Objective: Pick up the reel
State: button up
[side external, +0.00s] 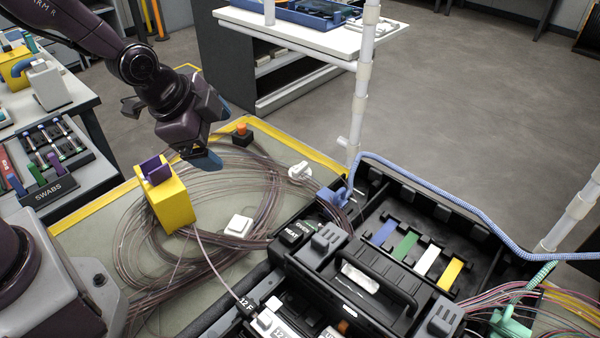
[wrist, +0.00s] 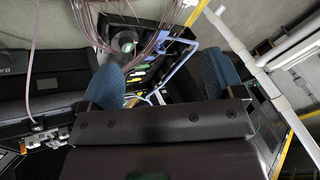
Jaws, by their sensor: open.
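No part is clearly marked as the reel. A small white round piece (side external: 300,171) on the mat looks most like one, beside loose coils of thin brownish cable (side external: 235,180). In the wrist view a small round piece with a pale centre (wrist: 126,42) sits by the cable coils (wrist: 105,20); I cannot tell if it is the same piece. My gripper (side external: 213,136) is open and empty above the coils, left of the white piece and apart from it. Its two blue fingers also show wide apart in the wrist view (wrist: 162,68).
A yellow block with a purple insert (side external: 172,202) stands near my gripper. A small black block with an orange top (side external: 242,135) is behind it. An open black case (side external: 385,285) fills the right front. A white post (side external: 362,85) rises at the mat's back edge.

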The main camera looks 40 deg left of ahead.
aim_at(294, 172)
jog(key=w+f+m+t+y, duration=0.1)
jog(key=w+f+m, duration=0.1)
jog(key=f+m, duration=0.3)
jog(key=w+f+m+t+y, duration=0.1)
jog(key=f+m+t, duration=0.1)
jog(key=f+m, duration=0.2)
jog(key=w+f+m+t+y, duration=0.1)
jog(key=w+f+m+t, duration=0.1)
jog(key=f+m, duration=0.3)
jog(key=shift+w+a+f+m, duration=0.15)
jog(key=shift+f+m, duration=0.05)
jog(key=shift+m, duration=0.6)
jog(key=shift+w+a+f+m, duration=0.1)
jog(key=shift+w+f+m, duration=0.05)
jog(key=shift+m, duration=0.65)
jog(key=m, duration=0.1)
jog(key=m+t, duration=0.1)
jog(key=shift+w+d+f+m, duration=0.15)
jog(key=shift+w+m, duration=0.1)
jog(key=shift+m, duration=0.05)
jog(key=m, duration=0.1)
jog(key=m+t+h, duration=0.1)
jog(key=m, duration=0.1)
jog(key=w+d+m, duration=0.1)
jog(key=shift+f+m+t, duration=0.1)
jog(key=shift+m+t, duration=0.2)
jog(key=x, duration=1.2)
jog(key=shift+w+d+f, duration=0.15)
jog(key=shift+w+d, duration=0.15)
jog(key=shift+w, duration=0.1)
